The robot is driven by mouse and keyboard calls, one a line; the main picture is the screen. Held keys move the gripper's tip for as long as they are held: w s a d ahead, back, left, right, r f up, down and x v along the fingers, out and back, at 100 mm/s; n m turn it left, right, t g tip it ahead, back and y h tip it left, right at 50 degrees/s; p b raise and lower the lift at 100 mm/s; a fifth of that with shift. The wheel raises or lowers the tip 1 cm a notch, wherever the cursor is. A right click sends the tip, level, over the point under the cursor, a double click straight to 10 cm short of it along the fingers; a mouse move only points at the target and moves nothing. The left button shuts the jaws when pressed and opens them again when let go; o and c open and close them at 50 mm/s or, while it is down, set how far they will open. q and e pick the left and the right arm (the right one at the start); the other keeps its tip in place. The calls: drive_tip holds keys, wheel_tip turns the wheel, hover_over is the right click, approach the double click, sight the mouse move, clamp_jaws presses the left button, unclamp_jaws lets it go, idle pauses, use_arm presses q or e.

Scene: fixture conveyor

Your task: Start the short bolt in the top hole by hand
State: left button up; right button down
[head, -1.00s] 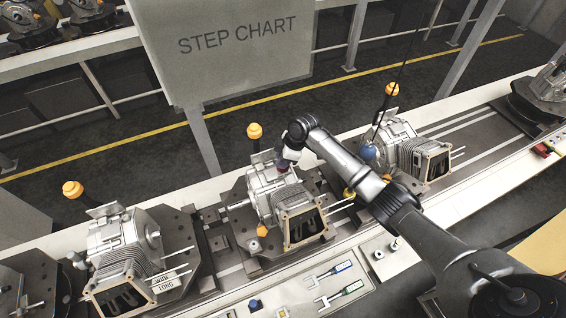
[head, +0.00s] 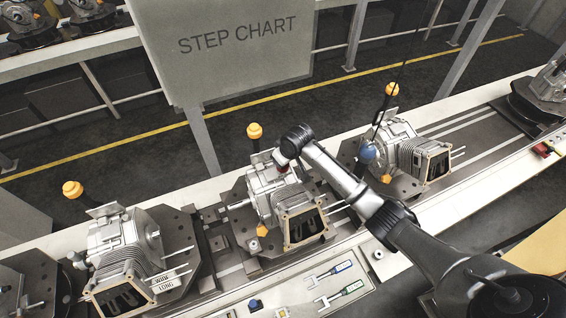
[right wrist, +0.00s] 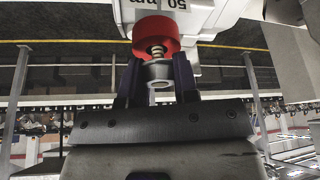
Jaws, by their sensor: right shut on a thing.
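The middle housing (head: 262,195) stands on its fixture on the conveyor. My right gripper (head: 284,163) is at the upper right part of this housing, with its fingers mostly hidden by the arm. In the right wrist view my right gripper (right wrist: 156,82) has its two dark fingers on either side of a silver bolt (right wrist: 157,72). A red round collar (right wrist: 157,36) sits at the far end of the bolt, against a pale surface with upside-down "50" lettering. The top hole is hidden, and I cannot tell whether the bolt is in it. My left gripper is not in view.
More housings stand on the belt to the left (head: 128,245) and right (head: 408,150). Orange-topped posts (head: 255,131) rise behind them. A step chart sign (head: 235,45) hangs at the back. A front ledge carries two tools (head: 338,292) and a small round part (head: 378,254).

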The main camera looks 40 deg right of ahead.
drive_tip(key=m+h, duration=0.1)
drive_tip(key=m, duration=0.1)
drive_tip(key=shift+a+m, duration=0.1)
drive_tip(key=shift+m, duration=0.3)
drive_tip(key=m+h, duration=0.1)
drive_tip(key=m, duration=0.3)
drive_tip(key=shift+f+m+g+h, duration=0.1)
drive_tip(key=shift+m+g+h, duration=0.2)
drive_tip(key=shift+g+h, duration=0.1)
drive_tip(key=m, duration=0.2)
drive_tip(key=shift+m+g+h, duration=0.3)
drive_tip(key=shift+h, duration=0.1)
drive_tip(key=shift+m+g, duration=0.4)
drive_tip(key=shift+m, duration=0.6)
drive_tip(key=m, duration=0.2)
drive_tip(key=shift+m+g+h, duration=0.4)
drive_tip(key=shift+s+f+m+g, duration=0.1)
drive_tip(key=shift+m+g, duration=0.2)
drive_tip(key=shift+m, duration=0.3)
